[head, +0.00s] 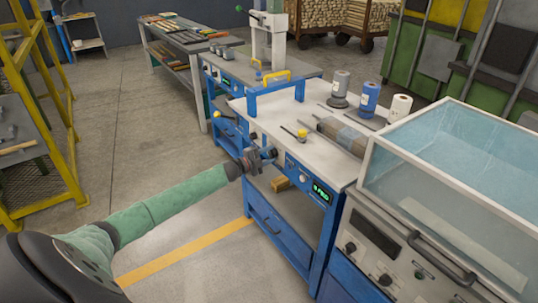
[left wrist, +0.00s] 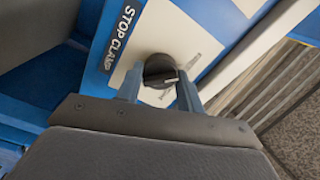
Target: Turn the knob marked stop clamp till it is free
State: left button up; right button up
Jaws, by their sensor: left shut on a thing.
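The stop clamp knob (left wrist: 158,68) is a round black knob with a pale pointer line. It sits on a white plate on a blue panel, beside the label STOP CLAMP (left wrist: 123,37). My left gripper (left wrist: 160,96) has its two fingers on either side of the knob and is shut on it. In the head view my left gripper (head: 268,155) is at the front panel of the blue bench (head: 262,113), and it hides the knob there. My right gripper is not in view.
The bench front also carries a green display (head: 320,192). A tank with clear walls (head: 440,150) stands close on the right. A yellow rack (head: 60,130) is at left; the floor between is open.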

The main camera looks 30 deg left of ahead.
pick_arm(q)
jog(key=shift+f, duration=0.1)
jog(key=o, duration=1)
jog(key=shift+a, duration=0.1)
jog(key=b+v, duration=0.1)
jog(key=v, duration=0.6)
jog(key=shift+s+b, duration=0.3)
jog(key=shift+s, duration=0.1)
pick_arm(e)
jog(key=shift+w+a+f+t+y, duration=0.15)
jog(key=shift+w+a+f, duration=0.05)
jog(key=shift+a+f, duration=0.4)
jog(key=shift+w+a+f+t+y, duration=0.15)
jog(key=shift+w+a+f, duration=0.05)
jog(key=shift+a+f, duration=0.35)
pick_arm(q)
jog(key=shift+a, duration=0.1)
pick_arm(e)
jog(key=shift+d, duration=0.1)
